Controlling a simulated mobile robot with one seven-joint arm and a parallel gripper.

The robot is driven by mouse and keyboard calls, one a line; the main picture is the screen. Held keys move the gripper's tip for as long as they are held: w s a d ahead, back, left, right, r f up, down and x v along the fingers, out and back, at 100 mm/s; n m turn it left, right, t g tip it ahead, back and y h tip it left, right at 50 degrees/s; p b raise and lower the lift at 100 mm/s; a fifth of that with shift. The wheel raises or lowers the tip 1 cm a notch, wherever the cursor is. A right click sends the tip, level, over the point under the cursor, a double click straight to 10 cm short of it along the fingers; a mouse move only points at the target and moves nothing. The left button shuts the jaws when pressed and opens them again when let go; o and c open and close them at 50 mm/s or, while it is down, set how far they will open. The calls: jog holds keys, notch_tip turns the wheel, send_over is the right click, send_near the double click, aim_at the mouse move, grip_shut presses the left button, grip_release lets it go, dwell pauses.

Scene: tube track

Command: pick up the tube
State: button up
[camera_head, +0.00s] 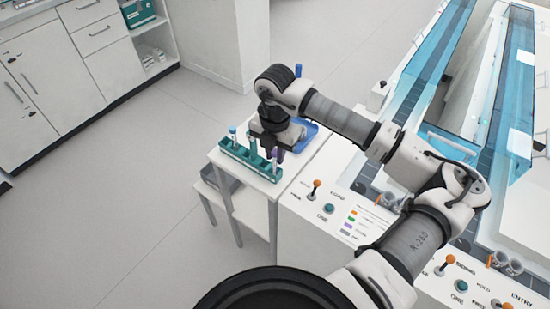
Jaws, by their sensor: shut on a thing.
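A green tube rack (238,153) stands on a small white side table. A tube with a purple cap (274,154) is upright at the rack's right end. A tube with a blue cap (232,132) stands near its left end. My gripper (276,155) points down over the right part of the rack and is shut on a tube, seemingly the purple-capped one. The fingertips are small and dark here, so the exact hold is hard to see. I cannot tell whether the held tube is still seated in the rack.
A blue tray (309,131) lies behind my gripper on the side table (263,187). A white control panel (319,235) with orange-topped levers and buttons adjoins it on the right. Blue-walled track lanes (437,50) run behind. Cabinets (62,62) stand at far left, with open floor between.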

jog(key=shift+r, duration=0.1)
notch_tip(320, 180, up, 20)
jog(key=b, duration=0.4)
jog(key=shift+f+b, duration=7.85)
jog(key=shift+f, duration=2)
jog(key=shift+n, duration=0.3)
